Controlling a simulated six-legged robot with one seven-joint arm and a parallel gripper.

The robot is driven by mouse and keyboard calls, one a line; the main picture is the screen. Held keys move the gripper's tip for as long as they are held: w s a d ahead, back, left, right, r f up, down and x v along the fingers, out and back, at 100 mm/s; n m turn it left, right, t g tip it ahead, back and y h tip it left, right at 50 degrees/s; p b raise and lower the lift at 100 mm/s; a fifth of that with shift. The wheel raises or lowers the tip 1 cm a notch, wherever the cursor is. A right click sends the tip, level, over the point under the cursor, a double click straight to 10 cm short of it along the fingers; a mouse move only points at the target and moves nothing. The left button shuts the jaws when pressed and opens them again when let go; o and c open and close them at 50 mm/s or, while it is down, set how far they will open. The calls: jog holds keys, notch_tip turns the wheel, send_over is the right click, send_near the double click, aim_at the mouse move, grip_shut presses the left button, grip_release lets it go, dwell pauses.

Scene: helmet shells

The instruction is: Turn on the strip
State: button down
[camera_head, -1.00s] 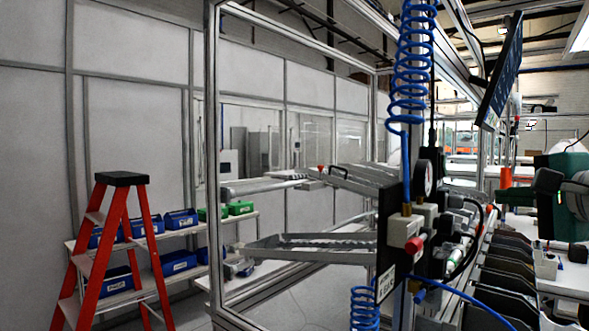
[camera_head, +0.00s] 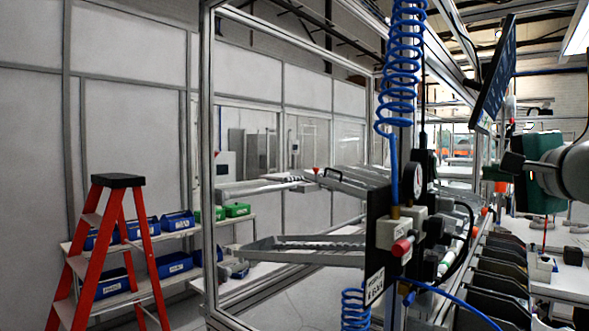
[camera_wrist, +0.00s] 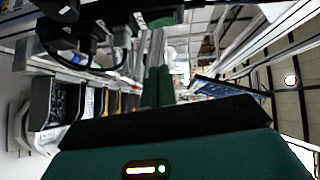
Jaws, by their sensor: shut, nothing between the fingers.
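I cannot single out a strip for certain in either view. A small white box (camera_head: 542,267) with a dark part stands on the white bench at the lower right in the head view; its details are too small to read. My gripper (camera_wrist: 158,84) shows in the wrist view as two green fingers side by side, shut and empty. Its green body (camera_head: 546,180) hangs above the bench at the right edge of the head view, apart from the box. Its fingertips are not clear there.
A black panel (camera_head: 376,230) with a red knob (camera_head: 402,247), gauge and blue coiled hoses stands left of the bench. Dark bins (camera_head: 500,268) line the bench edge. A tilted screen (camera_head: 494,75) hangs above. A red ladder (camera_head: 108,250) stands far left.

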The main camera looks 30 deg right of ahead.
aim_at(436, 168)
jog(key=w+f, duration=0.1)
jog(key=w, duration=0.8)
jog(key=shift+d, duration=0.45)
jog(key=shift+w, duration=0.1)
jog(key=shift+w+a+f+t, duration=0.15)
jog(key=shift+w+t, duration=0.1)
jog(key=shift+t, duration=0.05)
